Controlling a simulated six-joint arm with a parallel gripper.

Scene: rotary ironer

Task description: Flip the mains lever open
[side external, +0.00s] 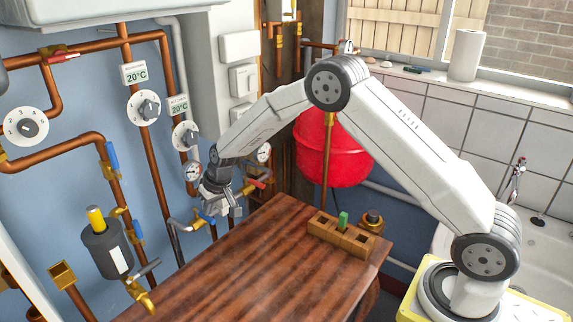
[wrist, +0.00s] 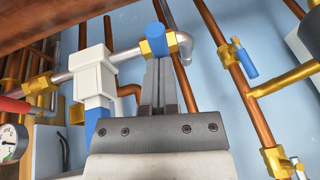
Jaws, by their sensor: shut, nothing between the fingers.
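A brass valve (wrist: 157,47) with a blue lever (wrist: 183,45) sits on a grey pipe at the top middle of the wrist view. No label shows, so I cannot tell for sure that this is the mains lever. My gripper (wrist: 162,62) is shut and empty, with its fingertips right at this valve, partly over it; I cannot tell whether they touch. In the side view my gripper (side external: 236,210) is beyond the table's far left edge, in front of the pipes. The brass valve (side external: 198,222) shows beside it, with a bit of the blue lever (side external: 208,218).
A white box fitting (wrist: 93,78) is close left of my gripper, with a pressure gauge (wrist: 10,142) beyond. Another blue lever (wrist: 247,63) is on a copper pipe at right. The wooden table (side external: 235,275) holds a small wooden block holder (side external: 338,240); its left part is clear.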

